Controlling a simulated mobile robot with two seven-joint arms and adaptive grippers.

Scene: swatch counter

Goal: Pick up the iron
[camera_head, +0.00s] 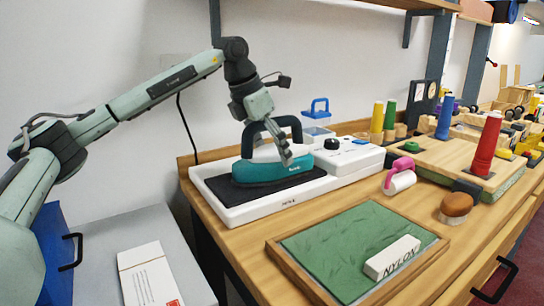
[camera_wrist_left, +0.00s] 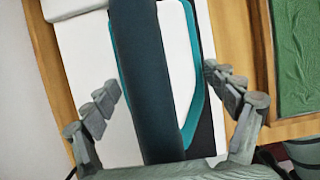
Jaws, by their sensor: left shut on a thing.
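The iron (camera_head: 262,172) has a teal body and a dark arched handle. It is on or just over a black pad (camera_head: 265,193) in a white tray-like base (camera_head: 235,216); I cannot tell whether it is lifted. My left gripper (camera_head: 274,148) comes down over it from above and is shut on it at the handle. In the left wrist view the dark handle (camera_wrist_left: 145,80) of the iron runs between the two fingers (camera_wrist_left: 167,88). The exact contact is hard to see there. My right gripper is not in view.
A green mat in a wooden frame (camera_head: 285,262) with a white NYLON block (camera_head: 392,257) lies in front. A pink-handled roller (camera_head: 399,177), a brush (camera_head: 456,208) and a board with thread cones (camera_head: 485,145) stand to the right. A wall is close behind.

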